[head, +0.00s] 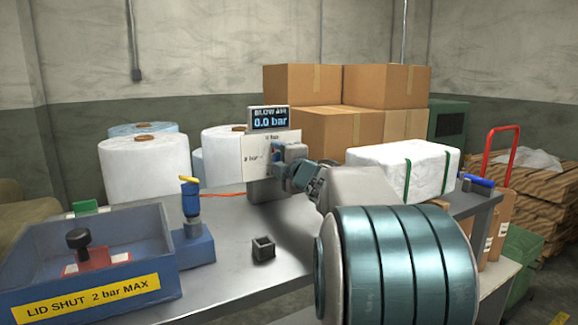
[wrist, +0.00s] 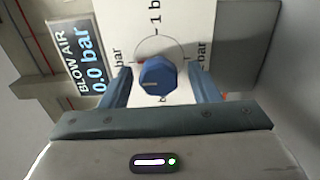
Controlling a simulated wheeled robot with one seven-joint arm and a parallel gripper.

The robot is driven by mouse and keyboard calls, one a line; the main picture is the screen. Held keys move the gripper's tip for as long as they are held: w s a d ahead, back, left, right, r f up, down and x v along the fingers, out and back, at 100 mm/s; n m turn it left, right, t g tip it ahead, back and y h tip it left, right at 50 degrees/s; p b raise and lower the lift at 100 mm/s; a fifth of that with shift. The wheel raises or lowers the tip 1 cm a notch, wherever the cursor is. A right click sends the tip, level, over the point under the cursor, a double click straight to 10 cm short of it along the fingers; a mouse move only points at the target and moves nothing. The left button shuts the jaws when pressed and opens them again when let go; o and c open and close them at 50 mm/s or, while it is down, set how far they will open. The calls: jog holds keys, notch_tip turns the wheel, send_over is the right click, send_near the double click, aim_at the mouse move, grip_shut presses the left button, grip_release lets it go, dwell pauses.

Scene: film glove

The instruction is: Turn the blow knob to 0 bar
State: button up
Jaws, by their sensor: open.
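The blow knob (wrist: 157,76) is a blue faceted knob on a white dial plate (wrist: 180,30), and a pale mark shows on its face. The display (wrist: 76,58) beside the plate reads BLOW AIR 0.0 bar. In the head view the display (head: 269,118) also reads 0.0 bar, above the white plate (head: 256,157). My gripper (wrist: 160,72) is open, with one blue finger on each side of the knob. Gaps show between the fingers and the knob. In the head view my gripper (head: 290,160) is at the plate and hides the knob.
A blue tray (head: 90,285) labelled LID SHUT 2 bar MAX stands front left, with a blue valve-like post (head: 191,205) beside it. A small dark open box (head: 263,248) is on the table. A white wrapped block (head: 400,170) and cardboard boxes (head: 300,85) stand behind my arm.

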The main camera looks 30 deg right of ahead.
jog(key=s+p, duration=0.1)
jog(key=s, duration=1.2)
jog(key=shift+s+d, duration=0.2)
jog(key=shift+p, duration=0.3)
jog(key=s+a+f+m+g+p, duration=0.1)
jog(key=s+a+m+g+p, duration=1.4)
jog(key=p, duration=0.9)
jog(key=s+a+m, duration=0.3)
jog(key=s, duration=0.2)
jog(key=shift+s+f+m+h, duration=0.15)
jog(key=shift+s+m+h, duration=0.15)
jog(key=shift+m, duration=0.1)
jog(key=shift+a, duration=0.1)
